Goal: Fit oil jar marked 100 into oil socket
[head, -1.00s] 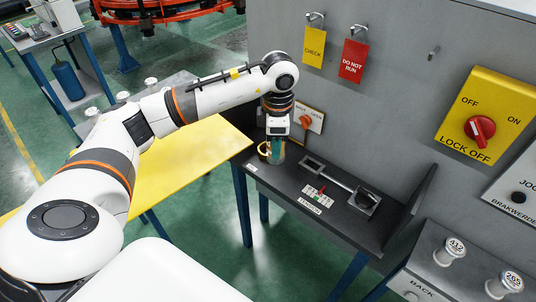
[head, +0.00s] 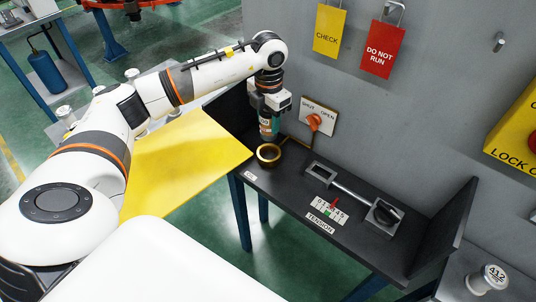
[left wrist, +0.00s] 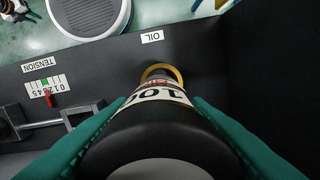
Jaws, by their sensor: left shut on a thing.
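My left gripper (head: 269,112) points down and is shut on the oil jar marked 100 (head: 267,126). In the left wrist view the jar's label (left wrist: 153,96), reading 100, shows between my teal fingers, with the dark jar end near the camera. The oil socket (head: 268,154) is a brass-coloured ring on the dark bench. In the left wrist view the socket ring (left wrist: 162,69) is partly hidden behind the jar. My right gripper is not in view.
A shut/open valve handle (head: 314,122) is on the wall behind the socket. A tension slider with a lever bar (head: 350,190) lies to the right on the bench. Check and do-not-run tags hang above.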

